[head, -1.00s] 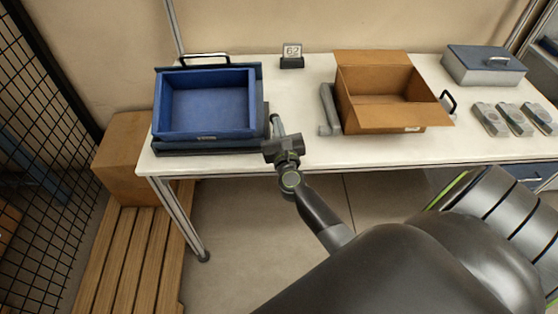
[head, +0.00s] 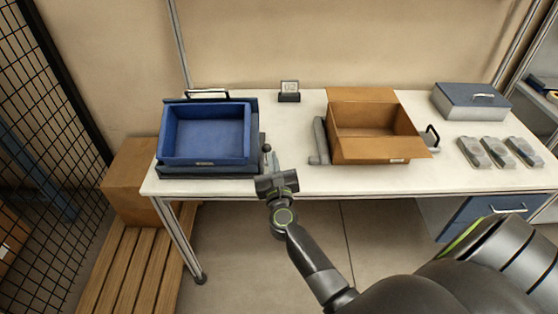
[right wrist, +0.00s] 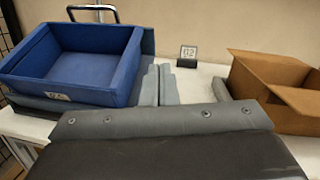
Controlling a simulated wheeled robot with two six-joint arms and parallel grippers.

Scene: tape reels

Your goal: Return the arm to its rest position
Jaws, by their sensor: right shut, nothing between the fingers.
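My right gripper (head: 274,162) is over the table's front edge, just right of the blue bin, with its arm coming in from the lower right. Its fingers (right wrist: 159,84) are shut with nothing between them. The open blue bin (head: 206,135) sits on a dark base with a black handle behind it; it also shows at the left of the right wrist view (right wrist: 75,65). The open cardboard box (head: 370,148) stands to the right, apart from the gripper; the right wrist view shows part of it (right wrist: 270,75). My left gripper is not in view.
The white table (head: 300,182) has a small sign marked 62 (head: 289,91) at the back. A blue-lidded grey case (head: 470,102) and several grey packs (head: 497,152) are at the right. Black mesh (head: 40,120) and a wooden pallet (head: 125,265) are at the left.

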